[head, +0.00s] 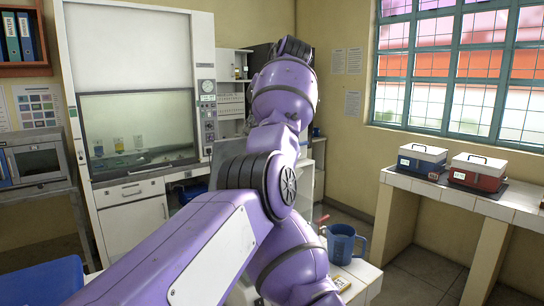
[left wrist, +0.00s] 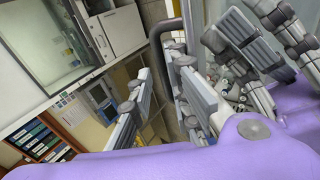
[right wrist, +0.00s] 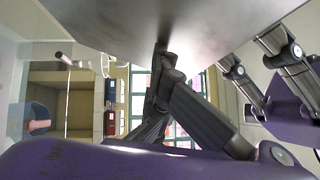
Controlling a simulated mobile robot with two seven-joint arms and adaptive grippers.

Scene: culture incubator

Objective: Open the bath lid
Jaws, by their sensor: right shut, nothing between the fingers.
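No bath is clearly recognisable in the head view; my purple arm covers the middle of the bench. In the right wrist view a large smooth grey metal sheet (right wrist: 225,22) fills the top, perhaps the bath lid. My right gripper (right wrist: 163,62) is shut and empty, its fingertips at or very near the sheet's underside; contact cannot be told. My left gripper (left wrist: 160,92) appears open and empty in the left wrist view, its two padded fingers apart. More dark finger parts show at the upper right there; whose they are is unclear. No fingertips show in the head view.
A blue mug (head: 342,243) stands on the white tiled bench (head: 366,276), right of my arm. A blue box (head: 420,161) and a red box (head: 478,172) with pale handled tops sit on the window bench. A fume hood (head: 140,120) stands behind on the left.

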